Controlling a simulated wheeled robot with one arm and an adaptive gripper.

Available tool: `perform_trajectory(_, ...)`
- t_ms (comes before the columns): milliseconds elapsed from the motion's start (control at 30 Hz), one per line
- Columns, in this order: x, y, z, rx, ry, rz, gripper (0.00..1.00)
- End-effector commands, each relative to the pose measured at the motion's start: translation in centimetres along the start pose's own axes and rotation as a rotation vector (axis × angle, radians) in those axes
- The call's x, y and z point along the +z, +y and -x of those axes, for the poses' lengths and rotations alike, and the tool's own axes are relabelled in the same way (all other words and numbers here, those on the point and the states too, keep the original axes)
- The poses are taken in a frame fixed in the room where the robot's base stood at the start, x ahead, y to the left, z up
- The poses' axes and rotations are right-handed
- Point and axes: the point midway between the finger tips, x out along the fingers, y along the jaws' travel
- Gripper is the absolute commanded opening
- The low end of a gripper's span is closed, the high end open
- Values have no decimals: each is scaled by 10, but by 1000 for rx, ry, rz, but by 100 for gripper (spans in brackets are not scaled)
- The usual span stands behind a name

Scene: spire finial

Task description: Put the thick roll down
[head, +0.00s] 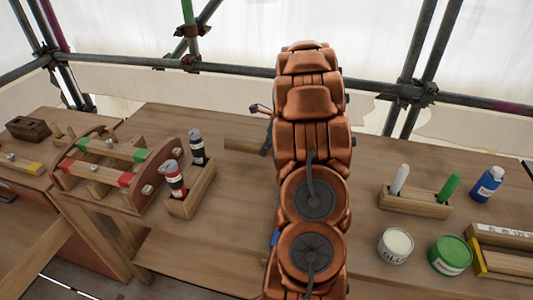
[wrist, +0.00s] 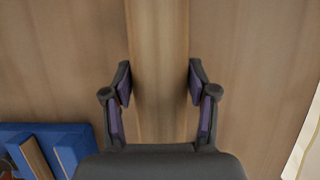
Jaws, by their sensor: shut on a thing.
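The thick roll is a long, plain wooden piece. In the wrist view the roll (wrist: 160,60) runs from the top edge down between the fingers of my gripper (wrist: 160,84), which is shut on it. In the head view one end of the roll (head: 244,145) sticks out to the left of my arm, over the back of the bench. My gripper is mostly hidden behind my arm there; only a dark part of it (head: 267,138) shows. I cannot tell whether the roll touches the bench top.
A wooden rack (head: 120,165) and a two-slot holder (head: 192,190) stand left. A pen holder (head: 415,203), blue bottle (head: 487,184), white pot (head: 395,245) and green tin (head: 450,255) stand right. A blue tray (wrist: 60,133) lies lower left in the wrist view. Scaffold poles (head: 410,75) rise behind.

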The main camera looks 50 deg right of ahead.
Motion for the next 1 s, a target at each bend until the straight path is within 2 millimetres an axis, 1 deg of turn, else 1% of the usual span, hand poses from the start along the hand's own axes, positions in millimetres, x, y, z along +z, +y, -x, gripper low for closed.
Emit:
perform_trajectory(267, -6, 0, -15, -2, 0, 0, 2)
perform_trajectory(500, -17, 0, -42, 2, 0, -1, 2)
perform_trajectory(867, -19, 0, -46, -2, 0, 1, 2)
perform_trajectory(900, -19, 0, -46, -2, 0, 2, 61)
perform_trajectory(1000, -19, 0, -46, -2, 0, 1, 71)
